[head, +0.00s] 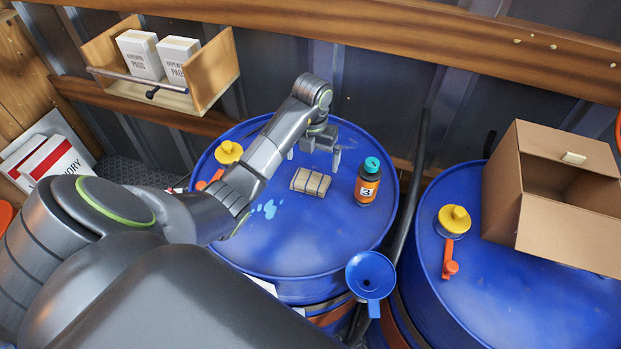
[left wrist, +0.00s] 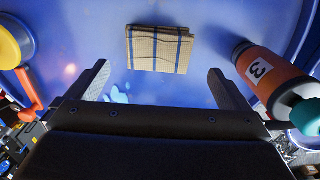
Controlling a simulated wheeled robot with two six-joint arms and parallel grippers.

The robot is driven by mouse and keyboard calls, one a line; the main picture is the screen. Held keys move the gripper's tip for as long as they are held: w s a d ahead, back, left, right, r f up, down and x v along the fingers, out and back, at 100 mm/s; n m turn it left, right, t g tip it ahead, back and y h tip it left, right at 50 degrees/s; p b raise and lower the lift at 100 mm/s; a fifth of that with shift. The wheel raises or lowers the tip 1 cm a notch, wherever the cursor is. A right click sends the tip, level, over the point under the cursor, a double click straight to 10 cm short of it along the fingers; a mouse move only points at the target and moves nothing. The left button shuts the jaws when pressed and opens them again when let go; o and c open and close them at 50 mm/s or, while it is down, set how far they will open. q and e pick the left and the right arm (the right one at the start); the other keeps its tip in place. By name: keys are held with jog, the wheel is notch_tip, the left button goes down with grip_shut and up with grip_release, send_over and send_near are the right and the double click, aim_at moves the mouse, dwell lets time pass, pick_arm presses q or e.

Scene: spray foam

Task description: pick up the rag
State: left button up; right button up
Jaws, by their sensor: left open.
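The rag (head: 310,182) is a folded beige cloth with dark stripes. It lies flat on top of the left blue drum (head: 318,240). In the left wrist view the rag (left wrist: 159,49) shows blue stripes and lies beyond the fingertips, between their lines. My left gripper (head: 314,155) is open and empty, above the drum and just behind the rag in the head view. In the left wrist view both fingers of the left gripper (left wrist: 158,80) are spread apart and do not touch the rag. My right gripper is not in view.
An orange bottle marked 3 with a teal cap (head: 368,182) stands right of the rag. A yellow cap (head: 228,152) and a light-blue spill (head: 268,208) are on the drum's left. A blue funnel (head: 370,275) is at the front edge. A cardboard box (head: 505,200) sits on the right drum.

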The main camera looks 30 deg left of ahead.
aim_at(310, 179)
pick_arm(q)
notch_tip(310, 179, down, 3)
jog(key=shift+b, duration=1.05)
jog(key=shift+f, duration=0.45)
jog(key=shift+s+a+f+p, duration=0.15)
jog(key=shift+f+p, duration=0.4)
jog(key=shift+f, duration=1.6)
jog(key=c, duration=0.7)
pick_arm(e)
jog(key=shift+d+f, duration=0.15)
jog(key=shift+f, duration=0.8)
